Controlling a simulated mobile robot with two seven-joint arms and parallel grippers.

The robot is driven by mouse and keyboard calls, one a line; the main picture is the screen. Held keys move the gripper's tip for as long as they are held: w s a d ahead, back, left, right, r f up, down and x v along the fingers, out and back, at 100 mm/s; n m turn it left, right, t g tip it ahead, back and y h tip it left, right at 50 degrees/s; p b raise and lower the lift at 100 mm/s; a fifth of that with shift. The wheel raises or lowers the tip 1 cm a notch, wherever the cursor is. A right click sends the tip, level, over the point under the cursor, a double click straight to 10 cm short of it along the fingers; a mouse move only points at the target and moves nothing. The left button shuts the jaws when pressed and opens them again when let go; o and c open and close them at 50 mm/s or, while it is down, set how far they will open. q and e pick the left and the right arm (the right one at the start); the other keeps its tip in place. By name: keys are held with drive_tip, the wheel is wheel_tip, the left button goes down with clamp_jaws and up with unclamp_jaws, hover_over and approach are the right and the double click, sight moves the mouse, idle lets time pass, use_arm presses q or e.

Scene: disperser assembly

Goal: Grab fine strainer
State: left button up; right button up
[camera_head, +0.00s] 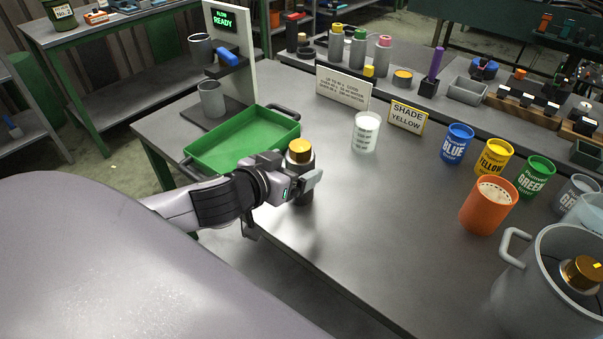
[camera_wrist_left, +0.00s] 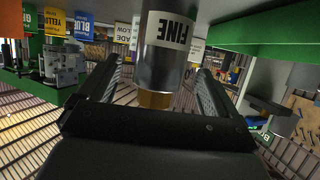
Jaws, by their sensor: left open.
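The fine strainer (camera_head: 300,153) is a dark upright cylinder with a gold top, standing near the front left of the grey workbench. In the left wrist view the strainer (camera_wrist_left: 167,50) shows upside down, with a white label reading FINE. My left gripper (camera_head: 307,183) is at the strainer, its jaws open. In the left wrist view its two fingers stand on either side of the strainer, with gaps visible. My left gripper hides part of the strainer in the head view. My right gripper is not in view.
A green tray (camera_head: 243,143) lies just behind left of my gripper. A white cup (camera_head: 366,131), an orange cup (camera_head: 488,205) and blue (camera_head: 457,143), yellow (camera_head: 493,157) and green pigment cups stand to the right. A large grey pot (camera_head: 540,290) is at front right. The bench middle is clear.

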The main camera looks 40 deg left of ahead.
use_arm(q)
drive_tip(key=shift+p+x, duration=0.3)
drive_tip(key=shift+x, duration=2.25)
drive_tip(key=shift+f, duration=0.1)
drive_tip(key=c, duration=1.5)
drive_tip(key=shift+c, duration=1.1)
drive_tip(key=shift+r, duration=0.25)
